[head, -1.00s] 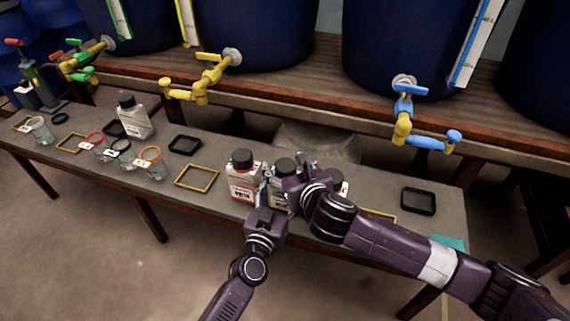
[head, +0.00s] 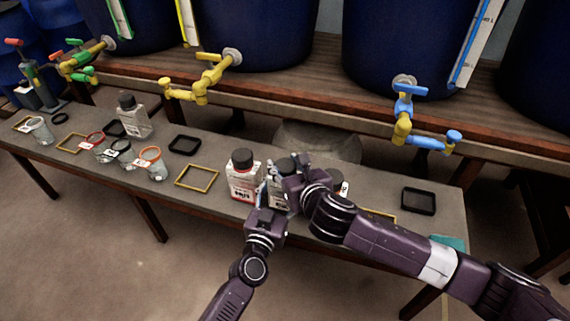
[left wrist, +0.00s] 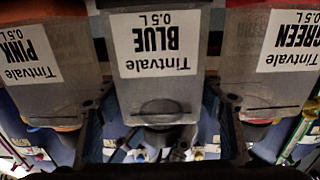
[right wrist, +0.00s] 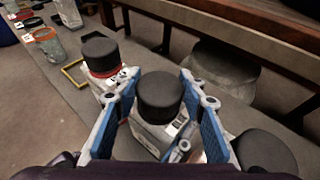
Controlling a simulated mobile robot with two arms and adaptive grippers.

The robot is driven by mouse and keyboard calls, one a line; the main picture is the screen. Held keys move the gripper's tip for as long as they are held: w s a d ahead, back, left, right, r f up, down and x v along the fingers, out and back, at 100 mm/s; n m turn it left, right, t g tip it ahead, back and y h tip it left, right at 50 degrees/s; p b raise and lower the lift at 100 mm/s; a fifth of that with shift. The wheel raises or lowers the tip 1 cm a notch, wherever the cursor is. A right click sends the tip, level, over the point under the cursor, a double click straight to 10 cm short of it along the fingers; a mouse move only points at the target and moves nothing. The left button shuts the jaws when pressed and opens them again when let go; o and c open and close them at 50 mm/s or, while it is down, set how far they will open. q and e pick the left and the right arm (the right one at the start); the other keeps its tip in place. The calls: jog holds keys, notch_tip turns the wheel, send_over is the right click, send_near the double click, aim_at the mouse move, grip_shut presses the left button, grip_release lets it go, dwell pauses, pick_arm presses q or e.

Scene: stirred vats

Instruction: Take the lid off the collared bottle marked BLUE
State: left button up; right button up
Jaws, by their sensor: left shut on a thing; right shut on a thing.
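The bottle marked BLUE (left wrist: 155,40) stands between two others; its label is upside down in the left wrist view. In the head view the bottle (head: 277,193) is partly behind my grippers. My left gripper (head: 265,205) is shut on its body from the front. Its black lid (right wrist: 160,95) is between the blue finger pads of my right gripper (right wrist: 160,100), which is shut on it from above. The right gripper (head: 290,180) hides most of the lid in the head view. I cannot tell whether the lid is still seated on the neck.
A yellow frame (head: 197,178) and black trays (head: 418,201) lie on the bench. Taps (head: 403,120) overhang behind it.

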aim_at(285, 163)
jog(key=shift+r, duration=0.1)
jog(key=shift+r, duration=1.05)
jog(key=shift+r, duration=2)
pick_arm(q)
jog(key=o, duration=1.8)
jog(key=shift+c, duration=0.2)
